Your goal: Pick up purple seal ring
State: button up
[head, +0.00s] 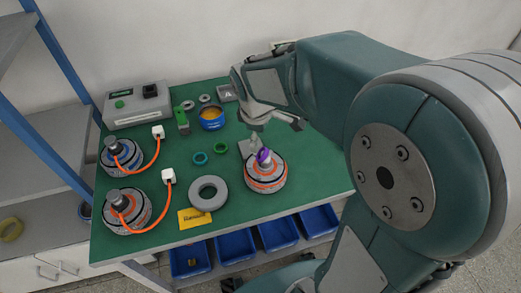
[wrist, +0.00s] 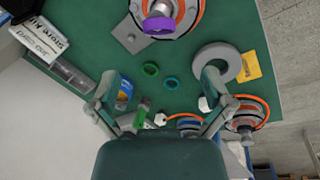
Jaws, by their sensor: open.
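The purple seal ring (head: 263,157) sits tilted around the grey shaft on top of an orange-and-grey hub motor (head: 268,178) at the right of the green table. The wrist view shows the purple ring (wrist: 158,26) near its top edge, with the motor (wrist: 185,12) beneath it. My gripper (head: 268,126) is above the table, behind and above the ring in the head view. Its two fingers are spread wide and empty in the wrist view (wrist: 158,78), apart from the ring.
A green ring (head: 220,149), a teal ring (head: 200,158) and a large grey ring (head: 208,193) lie on the table (head: 165,225). Two more hub motors (head: 128,210) with orange cables stand at left. A yellow card (head: 195,218) is near the front edge. Blue bins (head: 235,251) hang below.

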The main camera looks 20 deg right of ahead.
aim_at(261, 154)
jog(key=f, duration=0.3)
jog(key=w+f, duration=0.1)
jog(key=f, duration=0.3)
jog(key=w+d+f, duration=0.1)
jog(key=f, duration=0.2)
jog(key=shift+f, duration=0.15)
jog(key=c, duration=0.9)
